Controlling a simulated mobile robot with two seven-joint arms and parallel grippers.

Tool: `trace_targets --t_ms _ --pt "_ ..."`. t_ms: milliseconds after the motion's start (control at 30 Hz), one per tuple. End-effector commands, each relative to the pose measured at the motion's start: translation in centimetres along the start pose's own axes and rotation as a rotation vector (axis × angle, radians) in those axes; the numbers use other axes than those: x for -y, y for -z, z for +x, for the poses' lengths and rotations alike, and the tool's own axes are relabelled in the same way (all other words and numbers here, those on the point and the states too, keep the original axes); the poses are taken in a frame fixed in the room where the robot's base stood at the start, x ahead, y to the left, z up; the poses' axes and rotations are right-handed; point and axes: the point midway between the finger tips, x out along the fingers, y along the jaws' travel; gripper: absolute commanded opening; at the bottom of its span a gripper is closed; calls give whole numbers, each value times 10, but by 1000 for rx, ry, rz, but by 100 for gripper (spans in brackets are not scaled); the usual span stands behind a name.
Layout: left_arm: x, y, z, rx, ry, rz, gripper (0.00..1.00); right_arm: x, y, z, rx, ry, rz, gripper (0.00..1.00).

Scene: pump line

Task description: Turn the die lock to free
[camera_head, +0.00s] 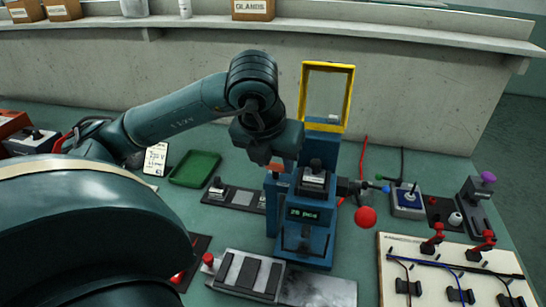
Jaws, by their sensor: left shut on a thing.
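My left gripper (270,160) points down at the upper left side of the press. It is shut on a small part there, seemingly the die lock (281,168), of which only a bit of orange-red shows. The gripper and the press hide most of this part, so I cannot tell which way it is turned. A red ball handle (365,217) sticks out to the right of the press. My right gripper is not in view.
A yellow-framed guard (349,100) stands raised above the press. A green tray (195,168) lies to the left. A board with red levers and blue wires (450,247) is at front right. A grey slotted block (247,275) sits in front. My own arm fills the lower left.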

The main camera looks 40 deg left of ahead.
Motion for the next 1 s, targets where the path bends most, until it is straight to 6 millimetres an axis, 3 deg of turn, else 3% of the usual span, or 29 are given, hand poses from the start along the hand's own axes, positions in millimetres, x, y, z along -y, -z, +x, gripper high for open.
trace_targets --t_ms 333,867,900,1000 --pt "2 0 0 1 -49 -124 17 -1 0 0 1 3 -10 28" --pt "1 0 0 0 -59 -145 17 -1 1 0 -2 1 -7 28" --pt "1 0 0 0 -59 -145 42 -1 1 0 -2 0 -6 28" --pt "1 0 0 0 -59 -144 51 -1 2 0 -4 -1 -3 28"
